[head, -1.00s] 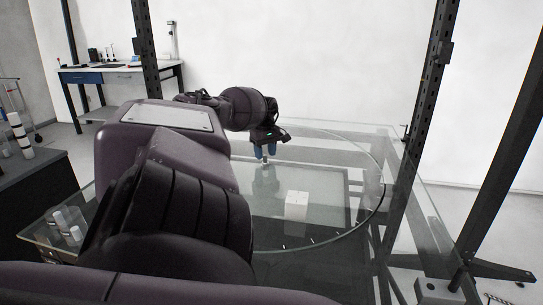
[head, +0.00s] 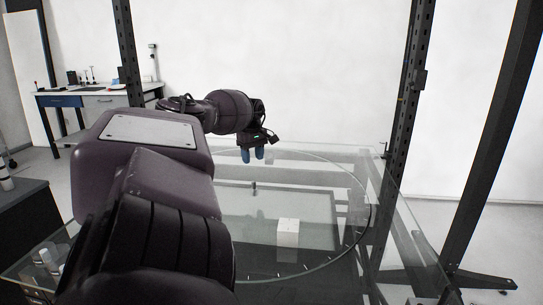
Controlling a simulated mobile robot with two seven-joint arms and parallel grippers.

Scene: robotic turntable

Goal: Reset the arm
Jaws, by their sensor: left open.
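My left arm comes in from the left and fills the left middle of the head view. A white block (head: 288,232) sits on the turntable nearer to me, right of the gripper. My right gripper is not in view.
Dark perforated posts (head: 396,150) rise beside the glass table. Several white cylinders (head: 45,256) stand at the lower left, partly hidden by my arm. A workbench (head: 95,100) stands against the back wall. The right part of the turntable is clear.

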